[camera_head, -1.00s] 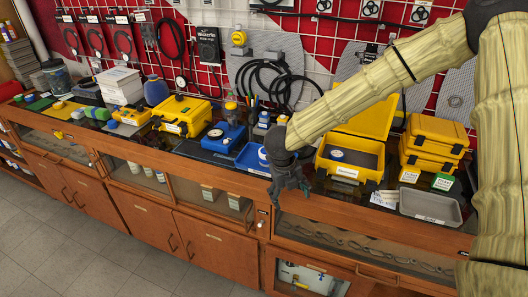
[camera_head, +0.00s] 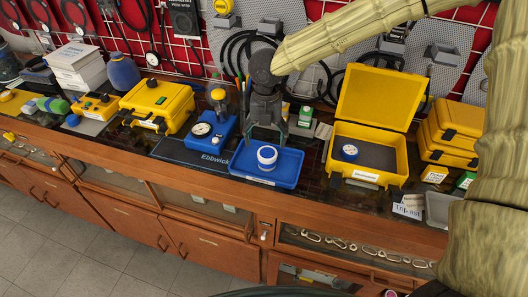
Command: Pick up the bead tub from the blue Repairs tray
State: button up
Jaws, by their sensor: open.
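The blue Repairs tray (camera_head: 289,168) lies on the counter near the middle of the head view. A small round tub (camera_head: 267,155), white with a blue band, stands upright in the tray and looks like the bead tub. My gripper (camera_head: 265,136) hangs pointing down just above and behind the tub, over the tray's back part. It is open, with nothing between its fingers. Whether the fingers touch the tub cannot be told.
An open yellow case (camera_head: 395,165) with a round blue-and-white item (camera_head: 349,152) stands right of the tray. A blue gauge unit (camera_head: 207,132) stands close on the left, beside a closed yellow case (camera_head: 158,103). Cables hang behind.

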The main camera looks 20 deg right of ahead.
aim_at(267, 150)
jog(key=shift+s+f, duration=0.45)
jog(key=shift+s, duration=0.2)
jog(key=shift+s+f, duration=0.45)
jog(key=shift+s, duration=0.15)
jog(key=w+f, duration=0.1)
jog(key=w+f+p, duration=0.1)
jog(key=f, duration=0.1)
jog(key=shift+w+d+f, duration=0.15)
jog(key=shift+w+f, duration=0.1)
jog(key=shift+w, duration=0.05)
jog(key=shift+d+f+p, duration=0.1)
jog(key=shift+f+p, duration=0.25)
jog(key=shift+p, duration=0.1)
jog(key=shift+s+f, duration=0.55)
jog(key=shift+f, duration=0.05)
jog(key=shift+f+p, duration=0.3)
jog(key=shift+f, duration=0.05)
jog(key=shift+w+f, duration=0.4)
jog(key=shift+f, duration=0.05)
jog(key=shift+s+r, duration=0.15)
jog(key=shift+s, duration=0.05)
jog(key=shift+c, duration=0.2)
jog(key=c, duration=1.1)
jog(key=shift+r, duration=0.15)
